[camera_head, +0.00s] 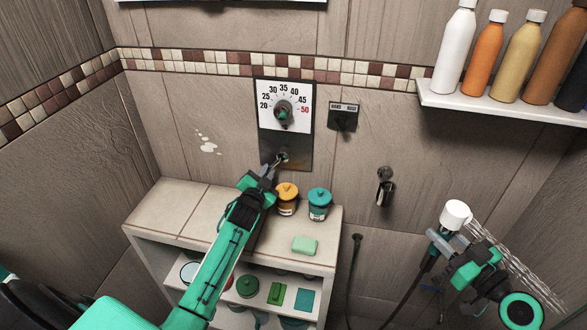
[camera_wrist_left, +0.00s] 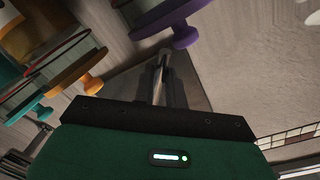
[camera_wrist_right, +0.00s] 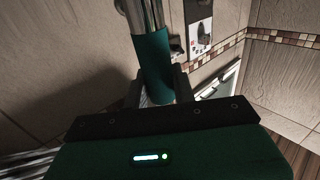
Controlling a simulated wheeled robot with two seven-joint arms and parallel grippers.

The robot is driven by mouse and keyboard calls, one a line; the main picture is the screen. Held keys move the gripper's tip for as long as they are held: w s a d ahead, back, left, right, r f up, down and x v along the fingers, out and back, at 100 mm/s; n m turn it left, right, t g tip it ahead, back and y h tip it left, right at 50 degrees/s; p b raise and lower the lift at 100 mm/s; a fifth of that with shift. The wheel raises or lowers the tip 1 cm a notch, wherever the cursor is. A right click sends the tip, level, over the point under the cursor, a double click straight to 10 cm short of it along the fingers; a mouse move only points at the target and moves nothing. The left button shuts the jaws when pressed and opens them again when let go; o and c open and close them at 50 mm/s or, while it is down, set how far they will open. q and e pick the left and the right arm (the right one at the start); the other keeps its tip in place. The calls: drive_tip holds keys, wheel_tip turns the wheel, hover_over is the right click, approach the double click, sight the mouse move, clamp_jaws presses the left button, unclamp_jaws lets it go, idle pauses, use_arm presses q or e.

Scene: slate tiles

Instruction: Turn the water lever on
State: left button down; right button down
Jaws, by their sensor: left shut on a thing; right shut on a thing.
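The water lever (camera_head: 282,157) is a small metal lever on the dark lower part of the wall panel (camera_head: 298,149), below the temperature dial (camera_head: 283,110). My left gripper (camera_head: 273,169) is shut on it; the left wrist view shows the lever (camera_wrist_left: 164,57) between the fingertips, partly hidden by them. My right gripper (camera_head: 445,239) is shut on the teal handle (camera_wrist_right: 152,65) of a shower head (camera_head: 456,214) and holds it up at the right. Pale streaks like water jets (camera_head: 515,265) run from the head down to the right.
A tiled shelf unit (camera_head: 175,205) below the panel holds a yellow jar (camera_head: 286,200), a teal jar (camera_head: 319,205) and a green soap (camera_head: 304,245). A purple jar (camera_wrist_left: 165,28) is close to my left gripper. Bottles stand on a wall shelf (camera_head: 500,107). An empty holder (camera_head: 385,187) is on the wall.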

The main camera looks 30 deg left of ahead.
use_arm(q)
drive_tip(key=shift+w+d+f+n, duration=0.2)
drive_tip(key=shift+d+n, duration=0.3)
drive_tip(key=shift+n, duration=0.4)
drive_tip(key=c, duration=1.4)
unclamp_jaws()
drive_tip(key=shift+d+f, duration=0.1)
drive_tip(key=shift+c, duration=0.2)
drive_tip(key=shift+s, duration=0.1)
drive_tip(key=s+d+b, duration=0.2)
drive_tip(key=s, duration=0.9)
drive_tip(key=shift+s+r+b, duration=0.2)
drive_tip(key=shift+s+b, duration=0.15)
drive_tip(key=shift+b, duration=0.05)
drive_tip(key=shift+d, duration=0.1)
